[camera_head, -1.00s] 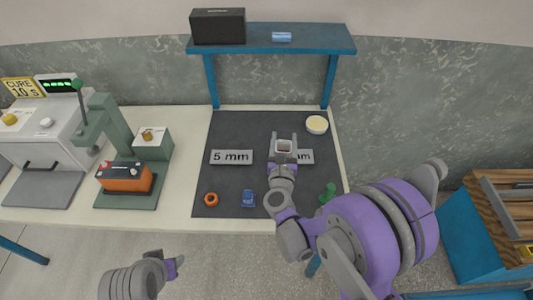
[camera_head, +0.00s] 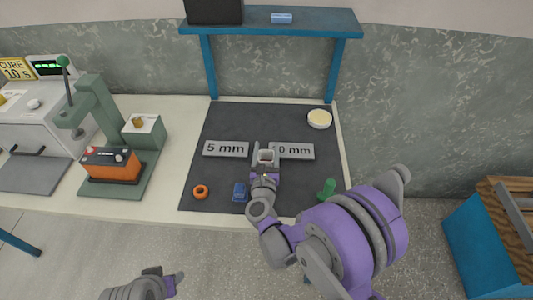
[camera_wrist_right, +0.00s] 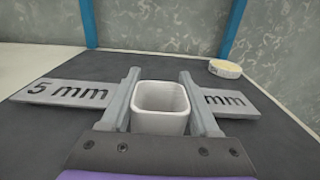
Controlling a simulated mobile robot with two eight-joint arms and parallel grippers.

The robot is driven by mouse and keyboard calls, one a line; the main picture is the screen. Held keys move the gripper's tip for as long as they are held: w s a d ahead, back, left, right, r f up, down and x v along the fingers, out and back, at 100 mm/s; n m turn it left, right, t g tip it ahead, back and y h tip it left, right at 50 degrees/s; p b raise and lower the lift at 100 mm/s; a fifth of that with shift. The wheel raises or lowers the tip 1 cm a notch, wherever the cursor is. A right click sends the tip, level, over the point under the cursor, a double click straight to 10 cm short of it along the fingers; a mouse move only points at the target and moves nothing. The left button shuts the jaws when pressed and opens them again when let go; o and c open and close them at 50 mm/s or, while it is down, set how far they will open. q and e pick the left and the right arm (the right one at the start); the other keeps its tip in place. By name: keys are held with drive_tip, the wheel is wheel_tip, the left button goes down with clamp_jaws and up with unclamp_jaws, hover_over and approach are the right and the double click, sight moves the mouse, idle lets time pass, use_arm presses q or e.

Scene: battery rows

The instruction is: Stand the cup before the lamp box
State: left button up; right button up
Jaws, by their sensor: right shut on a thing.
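A white, square, open-topped cup (camera_wrist_right: 160,105) sits between the two fingers of my right gripper (camera_wrist_right: 160,100) in the right wrist view. The gripper is shut on it, and the cup looks upright and empty. In the head view the cup (camera_head: 265,157) is over the dark mat between the two plates; I cannot tell whether it touches the mat. A white machine with a "CURE 10 S" sign (camera_head: 17,69), likely the lamp box (camera_head: 40,122), stands at the far left. My left gripper (camera_head: 172,284) is at the bottom edge, its fingers unclear.
A "5 mm" plate (camera_head: 226,149) and a second plate (camera_head: 292,151) lie on the mat (camera_head: 215,125). A green press (camera_head: 98,105) holding an orange battery (camera_head: 110,167) stands between mat and machine. An orange ring (camera_head: 200,191), blue item (camera_head: 239,191) and round dish (camera_head: 319,119) are nearby.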

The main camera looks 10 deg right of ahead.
drive_tip(key=shift+f, duration=0.65)
drive_tip(key=shift+f, duration=0.2)
drive_tip(key=o, duration=1.5)
drive_tip(key=shift+c, duration=0.2)
drive_tip(key=shift+r, duration=0.15)
